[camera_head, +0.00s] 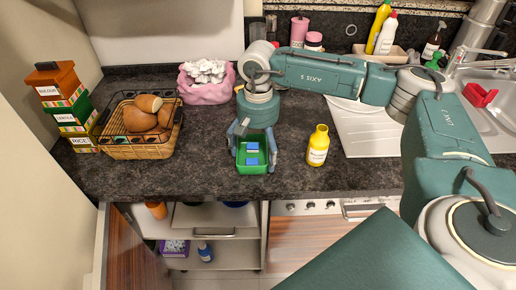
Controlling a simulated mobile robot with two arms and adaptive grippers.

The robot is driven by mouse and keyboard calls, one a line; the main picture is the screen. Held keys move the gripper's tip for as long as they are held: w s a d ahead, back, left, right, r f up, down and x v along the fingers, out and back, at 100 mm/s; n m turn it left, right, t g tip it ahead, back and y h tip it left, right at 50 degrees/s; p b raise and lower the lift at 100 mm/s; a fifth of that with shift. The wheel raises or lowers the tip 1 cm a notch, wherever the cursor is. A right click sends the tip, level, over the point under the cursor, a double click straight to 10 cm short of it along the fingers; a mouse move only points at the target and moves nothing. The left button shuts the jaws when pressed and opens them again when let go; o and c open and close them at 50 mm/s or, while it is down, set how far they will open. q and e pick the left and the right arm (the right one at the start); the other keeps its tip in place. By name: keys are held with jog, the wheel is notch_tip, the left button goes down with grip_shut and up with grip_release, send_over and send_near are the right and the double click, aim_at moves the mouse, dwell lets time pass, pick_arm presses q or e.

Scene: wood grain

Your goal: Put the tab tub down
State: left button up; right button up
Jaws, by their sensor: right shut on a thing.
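The tab tub (252,169) is a small open green tub with blue tabs inside, near the front edge of the dark countertop (212,172). My right gripper (254,152) comes down from above with a finger on each side of the tub and is shut on it. The tub looks upright. I cannot tell whether its bottom touches the countertop or hangs slightly above it. My left gripper is not in view.
A yellow bottle (318,146) stands to the tub's right. A wicker basket (139,151) of bread rolls is to its left, and a pink bag (205,93) behind. Stacked boxes (60,104) stand far left. The counter's front edge is close.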

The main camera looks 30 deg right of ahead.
jog(key=shift+f, duration=0.15)
jog(key=o, duration=0.9)
